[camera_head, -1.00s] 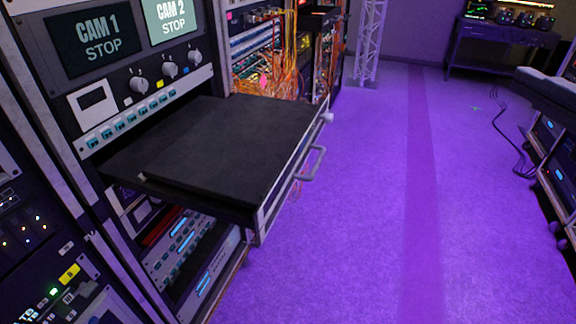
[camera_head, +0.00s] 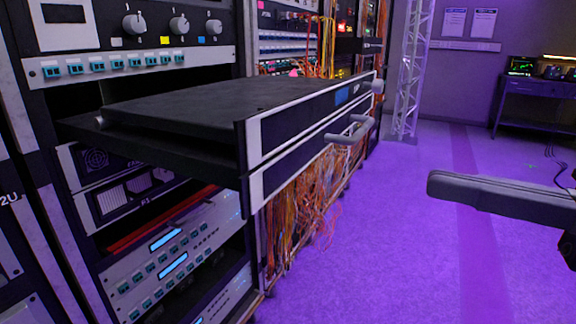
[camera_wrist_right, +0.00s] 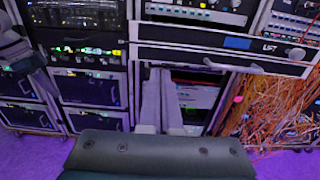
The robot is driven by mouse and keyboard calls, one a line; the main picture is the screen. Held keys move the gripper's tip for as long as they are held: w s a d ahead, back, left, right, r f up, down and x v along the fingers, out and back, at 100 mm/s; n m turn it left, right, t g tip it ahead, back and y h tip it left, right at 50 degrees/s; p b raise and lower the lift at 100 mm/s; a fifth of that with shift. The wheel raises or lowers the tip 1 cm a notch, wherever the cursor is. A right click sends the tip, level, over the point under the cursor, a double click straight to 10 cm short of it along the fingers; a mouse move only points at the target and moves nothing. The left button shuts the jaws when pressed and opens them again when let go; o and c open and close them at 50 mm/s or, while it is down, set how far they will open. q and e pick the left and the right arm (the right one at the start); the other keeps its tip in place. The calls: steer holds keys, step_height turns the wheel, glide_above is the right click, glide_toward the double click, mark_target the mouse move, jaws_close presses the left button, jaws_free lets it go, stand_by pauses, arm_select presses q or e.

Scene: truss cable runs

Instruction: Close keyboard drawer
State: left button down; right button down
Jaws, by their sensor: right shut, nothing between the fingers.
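The keyboard drawer (camera_head: 215,105) is pulled out of the rack, with its dark flat top showing. Its front panel (camera_head: 300,125) has a small blue display and a grey bar handle (camera_head: 350,132). In the right wrist view the drawer front (camera_wrist_right: 190,56) and handle (camera_wrist_right: 236,68) are above and right of my fingers. My right gripper (camera_head: 433,187) comes in from the right in the head view, apart from the drawer front and to the right of the handle. In the wrist view the right gripper (camera_wrist_right: 162,72) is shut and empty. My left gripper is not in view.
The rack (camera_head: 140,60) has knobs and buttons above the drawer and lit units (camera_head: 175,255) below. Orange cables (camera_head: 310,200) hang beside it. A truss (camera_head: 408,75) and a desk (camera_head: 535,98) stand farther back. The purple floor (camera_head: 390,265) before the rack is clear.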

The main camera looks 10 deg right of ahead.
mark_target(287, 151)
steer(key=p+x, duration=0.2)
steer(key=x, duration=0.9)
steer(key=shift+w+a+r, duration=0.1)
steer(key=shift+a+r, duration=0.05)
steer(key=shift+r, duration=0.05)
steer(key=shift+w+a+f, duration=0.1)
steer(key=shift+w+a, duration=0.25)
steer(key=shift+a, duration=0.2)
